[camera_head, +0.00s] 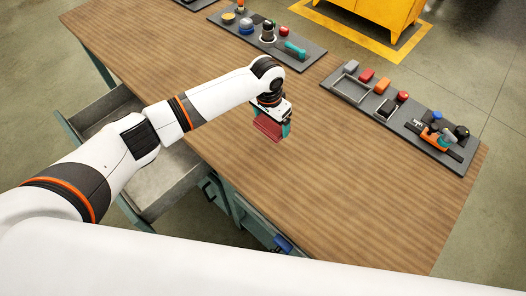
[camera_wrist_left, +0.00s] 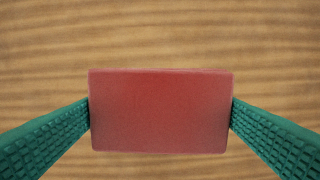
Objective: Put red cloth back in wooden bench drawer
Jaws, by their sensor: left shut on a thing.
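The red cloth (camera_wrist_left: 160,110) looks like a folded red block and sits between the green ridged fingers of my left gripper (camera_wrist_left: 160,125). Both fingers touch its sides in the left wrist view, with wood grain behind it. In the head view the red cloth (camera_head: 267,127) shows under my left gripper (camera_head: 273,126), over the near part of the wooden bench top (camera_head: 340,180). I cannot tell its exact height above the wood. A grey metal drawer (camera_head: 170,185) stands open at the bench's left side, partly hidden by my left arm. My right gripper is out of view.
A dark mat (camera_head: 313,55) with several tools lies at the back of the bench. Another mat (camera_head: 450,158) with blocks, a frame and an orange tool lies at the right. The middle of the bench is clear. A yellow cabinet (camera_head: 385,8) stands behind.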

